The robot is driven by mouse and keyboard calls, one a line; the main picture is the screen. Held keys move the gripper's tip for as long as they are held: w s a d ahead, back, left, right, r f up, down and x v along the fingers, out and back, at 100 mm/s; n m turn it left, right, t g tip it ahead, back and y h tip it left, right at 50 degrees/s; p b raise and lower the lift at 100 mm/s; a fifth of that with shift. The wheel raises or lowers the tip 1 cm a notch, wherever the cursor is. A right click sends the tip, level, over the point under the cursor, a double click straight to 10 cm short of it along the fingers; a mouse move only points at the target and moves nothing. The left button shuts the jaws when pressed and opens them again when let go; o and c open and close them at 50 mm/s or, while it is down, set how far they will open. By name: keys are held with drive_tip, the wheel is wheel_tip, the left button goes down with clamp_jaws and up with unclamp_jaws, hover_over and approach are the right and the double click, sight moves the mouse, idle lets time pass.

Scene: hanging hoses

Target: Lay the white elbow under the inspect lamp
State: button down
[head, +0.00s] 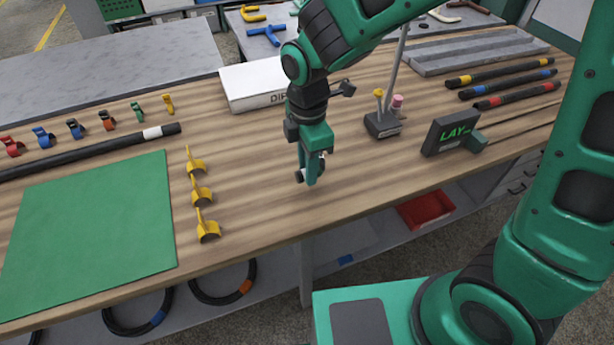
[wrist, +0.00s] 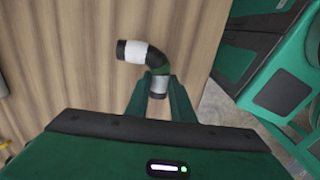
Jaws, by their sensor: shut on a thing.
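My gripper (head: 313,182) hangs above the wooden bench near its front edge, fingers pointing down. In the wrist view my gripper (wrist: 160,88) is shut on one end of a curved hose elbow (wrist: 137,51). The elbow has white bands near both ends, black tips and a dark bend; its other end sticks out to the left in that view. In the head view the fingers hide most of it. A grey pole (head: 397,62) rises behind my gripper to the right; no lamp head shows on it, so I cannot tell whether it is the inspect lamp.
A white box (head: 255,86) stands behind. Yellow clips (head: 202,192) and a green mat (head: 95,235) lie left. The bench around my gripper is clear.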

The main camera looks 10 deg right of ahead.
drive_tip(key=shift+f, duration=2.05)
drive_tip(key=c, duration=1.5)
unclamp_jaws()
drive_tip(key=shift+f, duration=0.1)
drive_tip(key=shift+c, duration=0.2)
wheel_tip(320, 180, up, 12)
drive_tip(key=shift+r, duration=0.15)
